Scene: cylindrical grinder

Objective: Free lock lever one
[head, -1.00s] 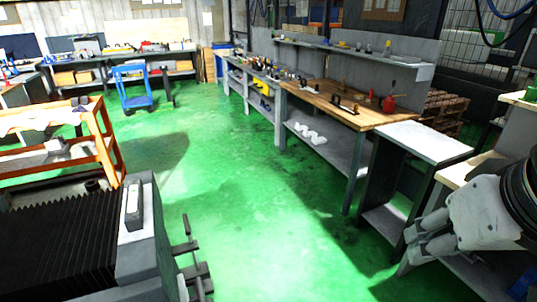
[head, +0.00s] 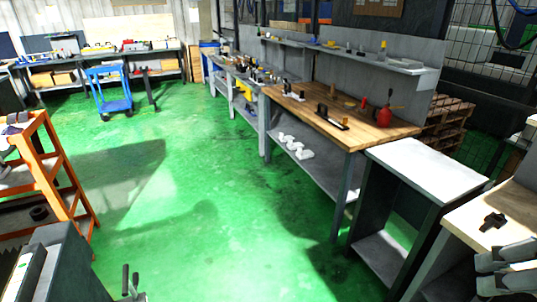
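No part is clearly recognisable as lock lever one. At the lower left, a dark grey machine (head: 72,272) with a pale top strip is cut off by the frame edge. A small dark metal handle (head: 130,282) stands beside its right side, its lower part out of frame. My gripper (head: 490,273) shows only in part at the lower right edge, as pale grey finger links. It is far from the machine, and its opening is not clear. A small black part (head: 493,221) lies on a light worktop beyond it.
An orange rack (head: 66,178) stands at the left, above the machine in the picture. A wooden-topped bench (head: 352,128) and a white-topped stand (head: 425,163) line the right. A blue cart (head: 110,90) stands at the back. The green floor (head: 190,215) between is clear.

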